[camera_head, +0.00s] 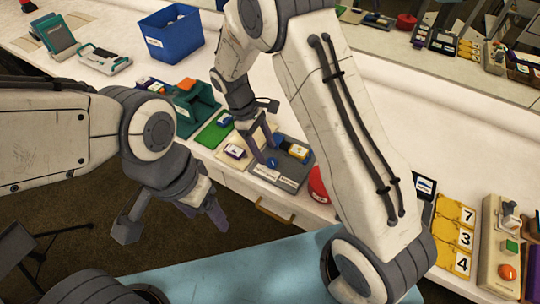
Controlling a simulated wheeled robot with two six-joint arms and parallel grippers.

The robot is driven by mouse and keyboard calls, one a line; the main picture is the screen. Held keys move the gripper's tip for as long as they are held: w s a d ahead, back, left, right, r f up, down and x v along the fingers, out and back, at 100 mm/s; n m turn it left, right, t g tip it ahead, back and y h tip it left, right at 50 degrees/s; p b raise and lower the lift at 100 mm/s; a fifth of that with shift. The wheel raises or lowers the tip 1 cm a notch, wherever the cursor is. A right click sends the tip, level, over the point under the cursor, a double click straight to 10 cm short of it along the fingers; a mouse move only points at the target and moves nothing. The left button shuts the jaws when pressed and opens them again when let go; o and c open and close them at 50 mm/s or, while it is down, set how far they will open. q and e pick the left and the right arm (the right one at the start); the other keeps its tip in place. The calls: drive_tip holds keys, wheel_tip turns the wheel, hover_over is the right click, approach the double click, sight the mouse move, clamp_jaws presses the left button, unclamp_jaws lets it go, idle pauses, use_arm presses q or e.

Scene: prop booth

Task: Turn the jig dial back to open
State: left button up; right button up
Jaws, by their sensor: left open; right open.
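A grey jig (286,180) with small white labels along its front edge sits on the white counter at the middle of the view. A small blue round part (271,162) shows on it, and a yellow and blue block (298,151) sits at its right. I cannot tell for sure which part is the dial or how it is set. My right gripper (262,124) is over the jig's back left side, open, with its arm hiding the area to the right. My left gripper (171,221) is open and empty, hanging in front of the counter, away from the jig.
A green mat (213,131) and a dark green holder (190,104) stand left of the jig. A blue bin (172,38) is farther back. A red round thing (318,184), yellow number cards (455,236) and a beige control panel (500,248) lie right.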

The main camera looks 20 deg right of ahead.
sight(271, 160)
drive_tip(key=shift+x, duration=1.9)
clamp_jaws()
